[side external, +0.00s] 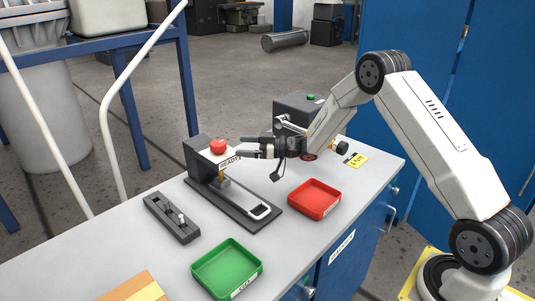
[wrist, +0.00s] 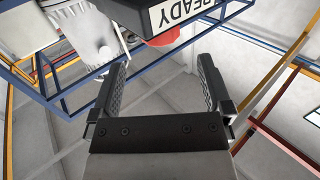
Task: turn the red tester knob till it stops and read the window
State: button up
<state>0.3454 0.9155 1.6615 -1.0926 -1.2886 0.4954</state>
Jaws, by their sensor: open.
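A white plate reading READY (side external: 229,163) is on the tester's near face, just below the knob. In the wrist view, the READY plate (wrist: 180,10) and the red knob (wrist: 163,38) show at the top, beyond the fingertips. My gripper (side external: 244,148) is just right of the knob, pointing left at it, close but apart. In the wrist view my gripper (wrist: 162,72) has its fingers spread, with nothing between them.
A red tray (side external: 313,214) and a green tray (side external: 228,284) stand in front. A black slotted block (side external: 160,212) is at left.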

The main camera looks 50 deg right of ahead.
aim_at(219, 143)
jog(key=shift+w, duration=0.1)
jog(key=shift+x, duration=3.85)
jog(key=c, duration=1.2)
